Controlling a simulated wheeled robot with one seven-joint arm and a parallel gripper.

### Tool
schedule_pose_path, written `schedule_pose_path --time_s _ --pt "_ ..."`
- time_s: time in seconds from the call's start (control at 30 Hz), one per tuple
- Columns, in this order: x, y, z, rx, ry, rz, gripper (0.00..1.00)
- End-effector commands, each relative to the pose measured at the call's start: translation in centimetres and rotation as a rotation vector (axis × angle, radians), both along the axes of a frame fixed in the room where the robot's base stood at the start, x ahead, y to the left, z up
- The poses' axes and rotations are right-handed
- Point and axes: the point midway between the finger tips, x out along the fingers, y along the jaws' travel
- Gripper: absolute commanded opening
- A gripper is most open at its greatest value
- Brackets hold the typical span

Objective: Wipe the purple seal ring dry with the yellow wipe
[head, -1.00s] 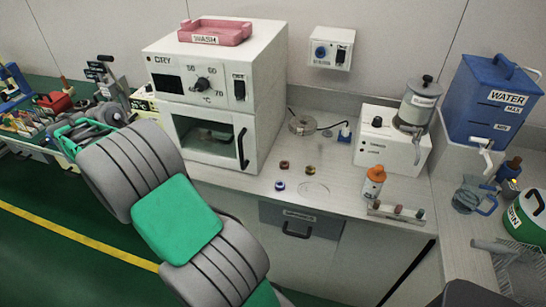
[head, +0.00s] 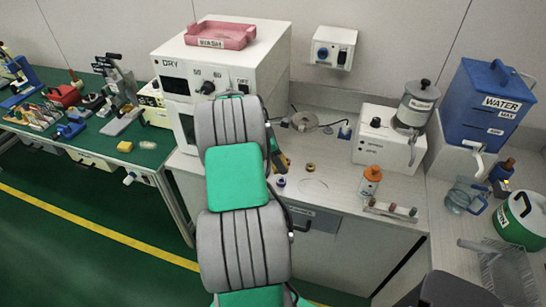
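The purple seal ring (head: 281,182) lies on the pale counter in front of the oven, just right of my arm. A small yellow block-like piece (head: 125,146), possibly the yellow wipe, lies on the green bench at the left. My gripper is mostly hidden behind my own raised arm; a dark part (head: 275,152) shows at the arm's right edge, above the counter behind the purple ring. A tan-yellow patch (head: 284,163) shows beside that part. I cannot tell whether it is held, or whether the fingers are open or shut.
A yellowish ring (head: 310,167) and a faint marked circle (head: 314,186) are near the purple ring. An orange-capped bottle (head: 370,182) and a small rack (head: 390,210) stand to the right. The oven (head: 272,60) is behind my arm; the water tank (head: 490,105) is at right.

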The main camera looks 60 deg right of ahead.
Motion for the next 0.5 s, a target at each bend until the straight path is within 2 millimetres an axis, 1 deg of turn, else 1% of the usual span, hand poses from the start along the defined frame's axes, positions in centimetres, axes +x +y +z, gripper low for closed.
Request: schedule_pose_path --time_s 0.5 --pt "-0.2 -0.1 -1.8 0.000 0.000 -0.004 0.35"
